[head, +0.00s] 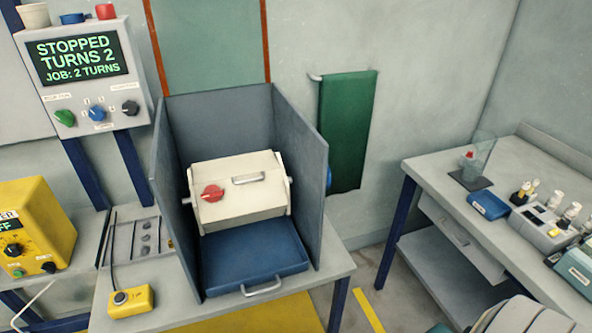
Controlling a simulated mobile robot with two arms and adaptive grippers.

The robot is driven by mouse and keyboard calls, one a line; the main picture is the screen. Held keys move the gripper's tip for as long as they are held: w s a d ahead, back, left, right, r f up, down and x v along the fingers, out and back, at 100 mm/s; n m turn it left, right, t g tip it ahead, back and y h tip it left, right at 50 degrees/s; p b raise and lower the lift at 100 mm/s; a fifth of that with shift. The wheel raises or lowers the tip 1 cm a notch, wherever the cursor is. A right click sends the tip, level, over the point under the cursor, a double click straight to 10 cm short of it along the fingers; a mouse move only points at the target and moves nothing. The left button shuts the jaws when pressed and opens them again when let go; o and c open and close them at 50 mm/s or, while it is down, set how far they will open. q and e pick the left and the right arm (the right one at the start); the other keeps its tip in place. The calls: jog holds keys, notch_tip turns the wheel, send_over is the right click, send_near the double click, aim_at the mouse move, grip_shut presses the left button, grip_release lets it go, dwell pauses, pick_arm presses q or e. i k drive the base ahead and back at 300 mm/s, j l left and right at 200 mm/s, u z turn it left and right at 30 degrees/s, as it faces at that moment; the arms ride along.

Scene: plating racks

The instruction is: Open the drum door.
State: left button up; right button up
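The cream drum (225,212) sits inside a grey three-sided enclosure (308,178) on a bench, left of centre in the head view. Its front panel, which looks like the drum door (237,184), appears closed. The door carries a silver bar handle (248,179) near its upper edge. A red knob or latch (212,193) is on the drum's front left, pointing roughly sideways. The control box display (79,59) reads "STOPPED TURNS 2, JOB: 2 TURNS". Neither of my grippers shows in the head view.
A blue tray (220,283) with a silver handle lies below the drum. A yellow pendant (131,301) is at the bench's front left, and a yellow power box (38,225) stands further left. A side table (437,186) with several instruments is at right, beyond a floor gap.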

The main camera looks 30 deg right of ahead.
aim_at(232, 168)
jog(key=z, duration=0.75)
